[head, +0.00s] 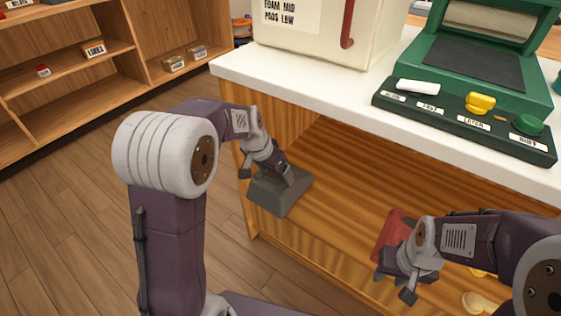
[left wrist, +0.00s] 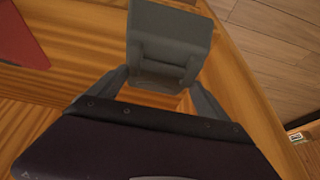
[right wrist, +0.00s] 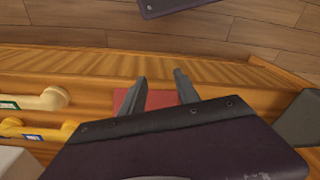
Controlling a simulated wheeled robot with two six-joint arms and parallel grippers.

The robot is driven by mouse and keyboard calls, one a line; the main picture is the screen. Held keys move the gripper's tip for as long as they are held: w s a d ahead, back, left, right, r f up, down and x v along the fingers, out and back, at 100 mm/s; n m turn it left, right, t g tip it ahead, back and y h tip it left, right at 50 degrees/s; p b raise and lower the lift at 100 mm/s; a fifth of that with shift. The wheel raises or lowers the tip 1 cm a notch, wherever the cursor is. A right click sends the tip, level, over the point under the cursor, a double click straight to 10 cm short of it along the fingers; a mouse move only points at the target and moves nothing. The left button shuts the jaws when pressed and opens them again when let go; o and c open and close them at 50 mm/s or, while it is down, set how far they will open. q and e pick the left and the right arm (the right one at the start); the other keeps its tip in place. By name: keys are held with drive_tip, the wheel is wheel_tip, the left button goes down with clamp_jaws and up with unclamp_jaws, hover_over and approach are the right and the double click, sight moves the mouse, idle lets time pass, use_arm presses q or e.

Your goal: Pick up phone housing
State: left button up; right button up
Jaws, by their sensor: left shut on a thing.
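A dark grey phone housing (head: 290,197) with sloping sides is at the left end of the wooden shelf under the white counter. My left gripper (head: 272,168) is shut on its upper part; the left wrist view shows the grey housing (left wrist: 168,45) between the fingers (left wrist: 160,85). I cannot tell whether it touches the shelf. A red phone housing (head: 391,230) is further right on the shelf, partly hidden by my right gripper (head: 393,286). In the right wrist view the right fingers (right wrist: 158,85) are apart, with the red housing (right wrist: 160,100) showing between and beyond them.
A yellow handset (right wrist: 45,131) and a cream handset (right wrist: 45,100) lie on the shelf to the right of the red housing. The white counter (head: 345,88) overhangs the shelf. On it are a green machine (head: 500,35), a dark labelled tray (head: 455,122) and a cream box (head: 330,35).

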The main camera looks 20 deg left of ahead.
use_arm(q)
drive_tip(key=s+a+p, duration=0.1)
drive_tip(key=s+a, duration=0.3)
drive_tip(key=s, duration=0.8)
drive_tip(key=shift+a, duration=0.35)
drive_tip(key=shift+s, duration=0.1)
